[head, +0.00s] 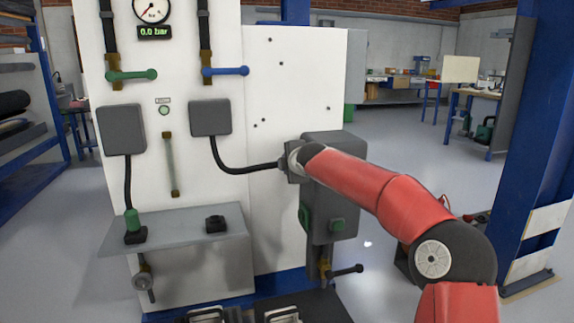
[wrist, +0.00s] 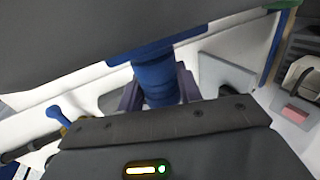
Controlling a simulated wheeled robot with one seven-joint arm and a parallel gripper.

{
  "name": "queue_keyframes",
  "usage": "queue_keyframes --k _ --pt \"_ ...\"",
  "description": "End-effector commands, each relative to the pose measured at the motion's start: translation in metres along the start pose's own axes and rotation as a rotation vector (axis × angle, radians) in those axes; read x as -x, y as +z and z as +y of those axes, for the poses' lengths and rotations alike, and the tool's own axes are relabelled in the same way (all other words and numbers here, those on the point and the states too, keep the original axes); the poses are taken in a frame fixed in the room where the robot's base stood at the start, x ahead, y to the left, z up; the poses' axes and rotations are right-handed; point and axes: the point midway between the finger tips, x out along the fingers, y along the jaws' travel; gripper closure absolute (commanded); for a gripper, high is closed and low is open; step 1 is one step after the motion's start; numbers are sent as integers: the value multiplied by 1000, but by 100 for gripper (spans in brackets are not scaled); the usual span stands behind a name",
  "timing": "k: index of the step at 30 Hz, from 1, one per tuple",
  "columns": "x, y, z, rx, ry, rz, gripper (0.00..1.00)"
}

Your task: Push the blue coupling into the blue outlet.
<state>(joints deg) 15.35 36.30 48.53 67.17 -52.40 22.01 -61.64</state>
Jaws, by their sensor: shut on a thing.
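The blue coupling (wrist: 155,76) is upright in the wrist view, between the dark fingers of my gripper (wrist: 160,92), which is shut on it. Its end meets a blue plate or collar, seemingly the blue outlet (wrist: 178,41), on the underside of a grey body. I cannot tell whether the coupling is seated or only touching. In the head view my gripper (head: 291,160) is at the left side of the grey box (head: 330,185). A black hose (head: 240,170) runs to it from a small grey box. The coupling and blue outlet are hidden there.
The green coupling (head: 132,220) stands in a black holder on the grey shelf (head: 180,238); the second holder (head: 215,224) is empty. A green lever (head: 130,75) and a blue lever (head: 226,71) are on the white panel. The gauge display (head: 154,33) reads 0.0 bar.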

Motion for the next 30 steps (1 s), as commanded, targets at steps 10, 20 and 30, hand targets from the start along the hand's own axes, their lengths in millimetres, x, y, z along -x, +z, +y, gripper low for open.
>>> queue_keyframes --k 10,20,30 --pt "0 4 0 -1 1 -3 40" --pt "8 5 0 -1 0 -4 40" --pt "63 6 0 0 1 -7 40"
